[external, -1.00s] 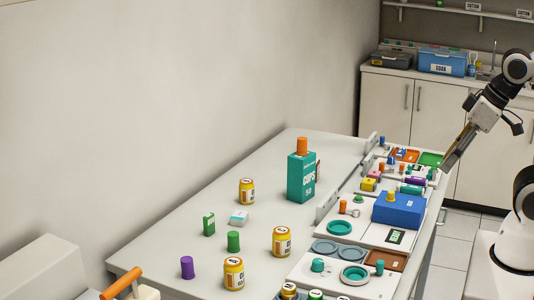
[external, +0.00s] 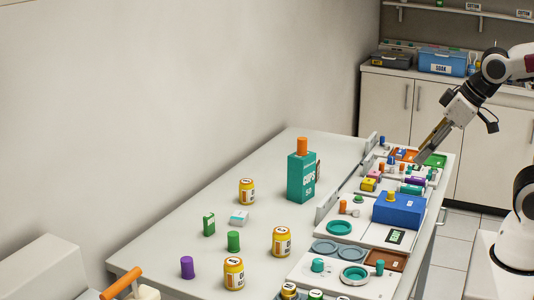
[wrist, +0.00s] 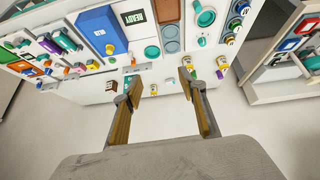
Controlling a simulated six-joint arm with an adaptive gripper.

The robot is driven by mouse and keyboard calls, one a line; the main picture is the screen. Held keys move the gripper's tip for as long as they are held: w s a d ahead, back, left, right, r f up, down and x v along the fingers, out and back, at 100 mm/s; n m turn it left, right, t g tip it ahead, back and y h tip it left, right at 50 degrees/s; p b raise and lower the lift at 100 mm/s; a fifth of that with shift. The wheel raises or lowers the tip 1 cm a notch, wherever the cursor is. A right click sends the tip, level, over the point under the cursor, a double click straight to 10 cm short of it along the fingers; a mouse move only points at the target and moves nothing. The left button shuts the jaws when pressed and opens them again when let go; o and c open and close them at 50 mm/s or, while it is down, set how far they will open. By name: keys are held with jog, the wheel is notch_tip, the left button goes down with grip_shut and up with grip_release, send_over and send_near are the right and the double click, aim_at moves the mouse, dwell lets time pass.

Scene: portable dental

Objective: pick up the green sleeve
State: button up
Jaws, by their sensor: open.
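A green upright cylinder (external: 233,241), which I take as the green sleeve, stands on the left part of the long grey bench. A smaller green box-like piece (external: 208,225) stands just behind it to the left. A purple cylinder (external: 187,267) stands in front to the left. My gripper (external: 425,155) hangs above the bench's far right end, well away from the green cylinder. In the wrist view my gripper (wrist: 160,82) has its two fingers wide apart with nothing between them. I cannot surely pick out the green cylinder in the wrist view.
Yellow jars (external: 281,241) stand near the green cylinder, with a small white and teal box (external: 239,217). A tall teal box (external: 301,176) with an orange top stands farther back. A blue box (external: 398,209) and crowded trays fill the bench's right side.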

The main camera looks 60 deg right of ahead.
jog(key=w+f+n+t, duration=0.1)
jog(key=w+f+t, duration=0.15)
jog(key=w, duration=0.95)
jog(key=w+f+n+t, duration=0.1)
jog(key=w+f, duration=0.2)
jog(key=w, duration=0.9)
jog(key=n+t+y, duration=0.2)
jog(key=n+y, duration=0.1)
jog(key=y, duration=0.3)
send_near(233, 236)
jog(key=shift+d+r, duration=0.15)
jog(key=shift+d, duration=0.4)
jog(key=shift+a+f, duration=0.25)
jog(key=shift+f, duration=0.2)
jog(key=shift+t, duration=0.25)
jog(key=shift+x, duration=1.25)
